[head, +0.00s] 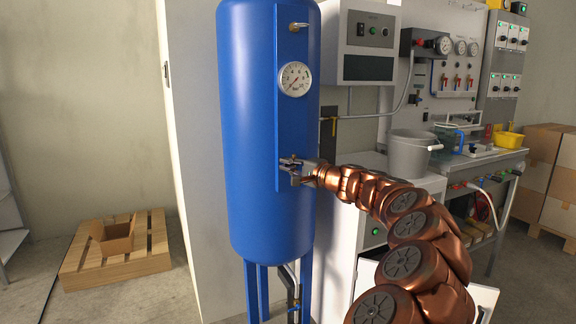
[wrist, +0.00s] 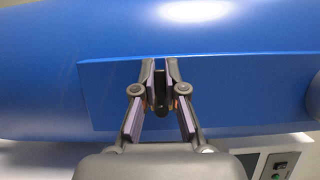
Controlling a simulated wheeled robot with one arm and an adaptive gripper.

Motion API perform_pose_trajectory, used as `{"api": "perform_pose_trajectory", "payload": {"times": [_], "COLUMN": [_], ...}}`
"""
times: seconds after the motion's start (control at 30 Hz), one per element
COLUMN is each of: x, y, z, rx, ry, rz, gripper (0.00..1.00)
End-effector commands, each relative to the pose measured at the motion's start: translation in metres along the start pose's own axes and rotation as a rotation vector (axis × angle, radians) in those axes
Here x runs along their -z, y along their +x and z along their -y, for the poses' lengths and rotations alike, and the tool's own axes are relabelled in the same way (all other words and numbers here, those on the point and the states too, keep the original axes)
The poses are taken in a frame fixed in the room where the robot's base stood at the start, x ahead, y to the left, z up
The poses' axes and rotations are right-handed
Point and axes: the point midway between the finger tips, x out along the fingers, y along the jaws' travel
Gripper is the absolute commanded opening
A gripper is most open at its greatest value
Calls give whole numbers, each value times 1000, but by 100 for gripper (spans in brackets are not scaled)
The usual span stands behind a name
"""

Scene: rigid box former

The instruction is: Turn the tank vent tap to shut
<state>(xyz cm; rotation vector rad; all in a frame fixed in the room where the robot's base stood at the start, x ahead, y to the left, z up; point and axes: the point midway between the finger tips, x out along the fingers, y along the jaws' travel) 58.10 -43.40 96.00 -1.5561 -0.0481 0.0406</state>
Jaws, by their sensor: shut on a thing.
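The blue tank (head: 245,130) stands upright in the head view, with a flat blue plate (head: 291,125) on its front. My gripper (head: 292,168) is at the lower end of this plate. In the wrist view my gripper (wrist: 161,78) is shut on a small dark tap handle (wrist: 161,90), with one finger pad on each side of it. The fingers hide most of the tap, and I cannot tell its exact angle. Another small metal fitting (head: 299,26) sits at the top of the plate, apart from my gripper.
A round gauge (head: 295,79) sits on the plate above my gripper. A drain pipe with a blue-handled valve (head: 295,304) is under the tank. A grey bucket (head: 408,153) and a workbench are to the right. A wooden pallet (head: 118,250) lies on the floor at left.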

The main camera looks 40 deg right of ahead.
Motion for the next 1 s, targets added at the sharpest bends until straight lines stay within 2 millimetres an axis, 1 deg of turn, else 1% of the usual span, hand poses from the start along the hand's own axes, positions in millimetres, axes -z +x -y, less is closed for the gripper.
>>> {"api": "perform_pose_trajectory", "payload": {"times": [0.23, 0.27, 0.5, 0.83, 0.93, 1.0], "x": [1, 1, 0, 0, 1, 2], "y": [0, 0, 0, -2, -9, -19], "z": [-1, -1, 0, 0, 1, 2], "rx": [-1, -1, 0, 1, 1, 4], "ry": [1, 1, 0, 0, 0, 0], "rz": [-1, -1, -1, 0, -1, -3], "gripper": [0, 11, 36, 36, 36, 36]}}
